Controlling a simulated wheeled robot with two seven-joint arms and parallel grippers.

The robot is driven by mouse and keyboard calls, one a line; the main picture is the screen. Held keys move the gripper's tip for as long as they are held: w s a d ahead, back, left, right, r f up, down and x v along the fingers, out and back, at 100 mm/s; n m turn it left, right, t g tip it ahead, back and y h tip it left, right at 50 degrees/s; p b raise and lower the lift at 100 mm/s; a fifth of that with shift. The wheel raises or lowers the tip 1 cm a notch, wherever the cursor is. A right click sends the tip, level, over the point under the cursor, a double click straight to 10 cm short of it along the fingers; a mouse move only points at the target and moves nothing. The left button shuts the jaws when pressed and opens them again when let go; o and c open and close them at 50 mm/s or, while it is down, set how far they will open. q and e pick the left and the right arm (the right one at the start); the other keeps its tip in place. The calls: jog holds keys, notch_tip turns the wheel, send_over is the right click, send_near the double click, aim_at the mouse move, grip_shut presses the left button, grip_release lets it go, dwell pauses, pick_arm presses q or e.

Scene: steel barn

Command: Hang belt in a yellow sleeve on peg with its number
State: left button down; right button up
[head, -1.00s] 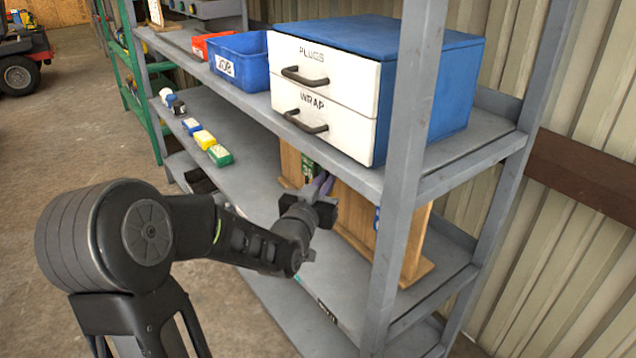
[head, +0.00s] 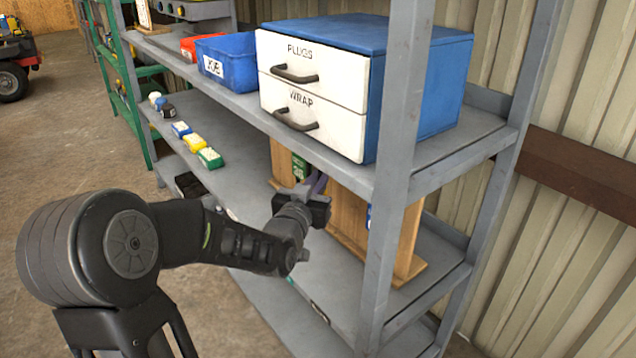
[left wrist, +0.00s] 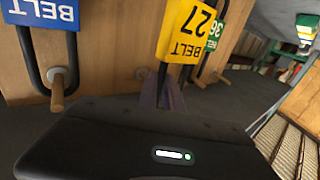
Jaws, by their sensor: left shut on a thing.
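The belt in a yellow sleeve (left wrist: 190,32), marked BELT 27, is close up in the left wrist view, with its lettering upside down. My left gripper (left wrist: 165,93) is shut on the black belt next to the sleeve; the jaws partly hide it. In the head view my left gripper (head: 314,186) is at the wooden peg board (head: 347,217) on the middle shelf. A wooden peg (left wrist: 57,92) shows beside a belt in a blue sleeve (left wrist: 42,12). A green sleeve (left wrist: 215,36) marked 36 is just beyond the yellow one. I cannot tell whether the yellow-sleeved belt touches a peg. My right gripper is not in view.
The upper shelf carries a white-fronted drawer unit (head: 312,88) and a blue bin (head: 226,63) over the board. A grey post (head: 398,130) stands right of my gripper. Small boxes, including a green one (head: 210,158), sit farther left on the middle shelf.

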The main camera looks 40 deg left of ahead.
pick_arm(q)
jog(key=shift+w, duration=0.1)
dwell(0.4)
jog(key=w+d+b, duration=0.1)
jog(key=w+d, duration=0.1)
jog(key=w, duration=0.4)
jog(key=shift+w+b, duration=0.25)
jog(key=shift+b, duration=0.15)
dwell(0.7)
dwell(0.4)
jog(key=shift+b, duration=0.35)
